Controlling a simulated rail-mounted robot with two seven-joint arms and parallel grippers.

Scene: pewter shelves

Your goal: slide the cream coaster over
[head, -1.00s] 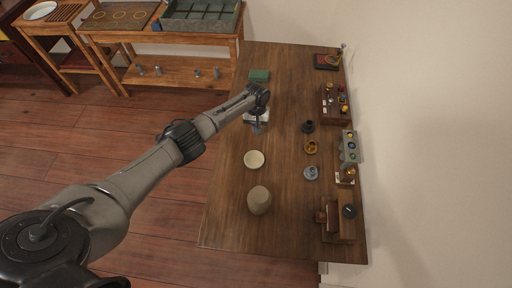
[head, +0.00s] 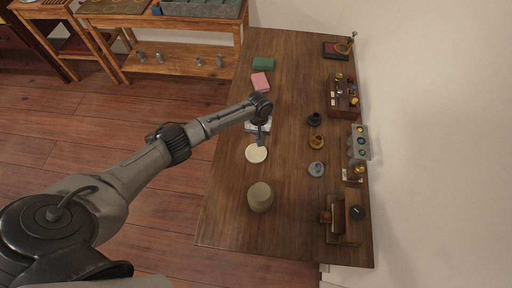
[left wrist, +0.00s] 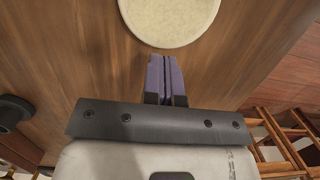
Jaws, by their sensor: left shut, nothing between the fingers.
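The cream coaster (head: 256,154) is a flat round disc on the wooden table, near its left side in the head view. In the left wrist view the coaster (left wrist: 170,14) is at the top, cut off by the picture's edge. My left gripper (head: 260,138) is just beyond the coaster's far edge in the head view, pointing down. In the left wrist view its purple fingers (left wrist: 164,76) are shut together and empty, a small gap short of the coaster. Whether the fingertips touch the table is unclear. My right gripper is in none of the views.
A beige round pot (head: 260,197) stands on the near side of the coaster. A pink block (head: 261,82) and a green block (head: 263,64) lie at the far end. Black (head: 314,119), yellow (head: 317,142) and blue-grey (head: 316,169) items stand to the right. Bare wood lies between.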

